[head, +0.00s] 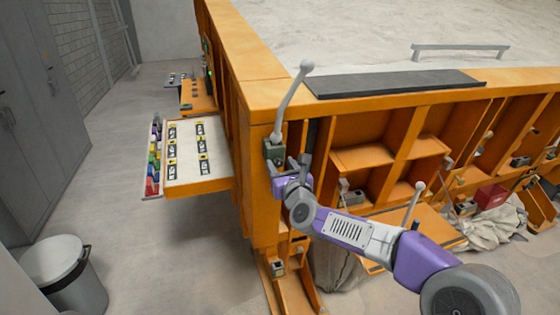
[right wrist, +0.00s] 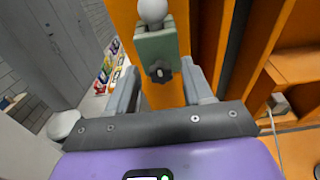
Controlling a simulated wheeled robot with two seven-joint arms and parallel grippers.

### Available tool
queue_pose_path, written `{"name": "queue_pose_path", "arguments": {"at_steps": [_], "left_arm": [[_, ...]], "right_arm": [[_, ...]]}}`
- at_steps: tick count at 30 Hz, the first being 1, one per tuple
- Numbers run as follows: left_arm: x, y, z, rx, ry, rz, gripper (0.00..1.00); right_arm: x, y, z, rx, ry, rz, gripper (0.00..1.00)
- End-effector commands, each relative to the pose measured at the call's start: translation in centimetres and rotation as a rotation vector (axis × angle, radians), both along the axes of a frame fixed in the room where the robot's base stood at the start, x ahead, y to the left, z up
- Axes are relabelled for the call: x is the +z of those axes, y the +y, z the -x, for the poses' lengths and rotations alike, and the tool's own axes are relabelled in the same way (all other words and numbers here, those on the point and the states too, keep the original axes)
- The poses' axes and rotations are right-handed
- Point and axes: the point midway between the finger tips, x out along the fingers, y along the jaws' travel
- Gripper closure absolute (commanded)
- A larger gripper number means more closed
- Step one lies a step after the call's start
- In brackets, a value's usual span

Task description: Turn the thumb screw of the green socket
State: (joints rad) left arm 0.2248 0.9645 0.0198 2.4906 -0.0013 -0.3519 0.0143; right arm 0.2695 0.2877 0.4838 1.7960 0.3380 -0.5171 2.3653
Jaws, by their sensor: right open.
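The green socket (head: 274,150) is fixed to the orange corner post of the sandbed, with a grey ball-topped lever (head: 290,100) standing up from it, leaning right. In the right wrist view the green socket (right wrist: 157,45) is close ahead, with its dark lobed thumb screw (right wrist: 158,72) on its lower face. My right gripper (head: 291,164) is just below and in front of the socket. Its open fingers show in the right wrist view (right wrist: 158,80), one to each side of the thumb screw, with nothing seen between them but the screw. My left gripper is out of view.
A side tray (head: 198,186) with labelled pieces sticks out left of the post. A grey bin (head: 70,275) stands on the floor at lower left. Orange shelf compartments (head: 385,135) lie to the right, with a second lever (head: 414,205) below.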

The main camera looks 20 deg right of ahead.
Motion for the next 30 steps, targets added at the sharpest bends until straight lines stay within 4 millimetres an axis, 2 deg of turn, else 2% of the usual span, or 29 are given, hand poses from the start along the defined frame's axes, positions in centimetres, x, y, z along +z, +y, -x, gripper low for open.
{"name": "queue_pose_path", "arguments": {"at_steps": [4, 14, 21, 24, 30], "left_arm": [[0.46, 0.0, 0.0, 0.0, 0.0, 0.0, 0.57], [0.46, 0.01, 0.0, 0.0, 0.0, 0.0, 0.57], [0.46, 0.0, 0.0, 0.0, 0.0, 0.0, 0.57], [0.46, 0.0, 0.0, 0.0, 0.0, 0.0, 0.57], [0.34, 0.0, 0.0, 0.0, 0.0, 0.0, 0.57]], "right_arm": [[0.01, 0.05, -1.08, 0.0, 0.001, 0.0, 0.49], [-0.09, 0.06, -1.31, 0.0, 0.001, 0.002, 0.49], [-0.08, 0.05, -1.3, 0.0, 0.001, 0.002, 0.86], [-0.08, 0.05, -1.3, 0.0, 0.001, 0.002, 0.99], [-0.08, 0.1, -1.29, -0.002, -0.001, 0.017, 0.99]]}}
